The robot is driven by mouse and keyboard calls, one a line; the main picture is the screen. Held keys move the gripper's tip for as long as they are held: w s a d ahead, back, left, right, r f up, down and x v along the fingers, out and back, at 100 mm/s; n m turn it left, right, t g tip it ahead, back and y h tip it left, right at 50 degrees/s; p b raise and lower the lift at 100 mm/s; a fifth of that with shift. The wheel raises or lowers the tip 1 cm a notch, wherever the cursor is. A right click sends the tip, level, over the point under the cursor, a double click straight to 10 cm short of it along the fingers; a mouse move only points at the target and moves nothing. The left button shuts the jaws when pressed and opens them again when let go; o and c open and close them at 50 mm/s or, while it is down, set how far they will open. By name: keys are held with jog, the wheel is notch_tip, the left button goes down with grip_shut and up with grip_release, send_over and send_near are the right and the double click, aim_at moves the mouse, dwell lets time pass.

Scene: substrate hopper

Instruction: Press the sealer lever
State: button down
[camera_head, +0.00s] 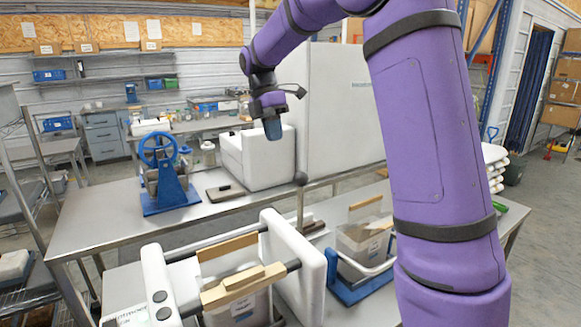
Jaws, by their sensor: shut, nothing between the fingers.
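A thin upright lever with a dark ball knob (301,178) stands near the middle of the view. Its foot is hidden behind the white end panel of a foreground machine, which looks like the sealer (303,272). That machine has dark rails, wooden bars and a control end with black buttons and a green light. My gripper (272,136) hangs from my purple arm, pointing down, and is shut and empty. In the picture it is above and left of the knob, apart from it, in front of a white box-shaped machine (255,158).
A steel table (100,212) holds a blue hand-wheel device (163,175) and a dark flat pad (226,192). A clear bin (362,240) in a blue stand is right of the sealer. A tall white cabinet (340,110) stands behind. My arm covers much of the right side.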

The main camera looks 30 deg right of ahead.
jog(key=s+d+f, duration=0.1)
jog(key=s+f, duration=0.4)
jog(key=f, duration=0.2)
jog(key=shift+s+f, duration=0.25)
jog(key=shift+s, duration=0.15)
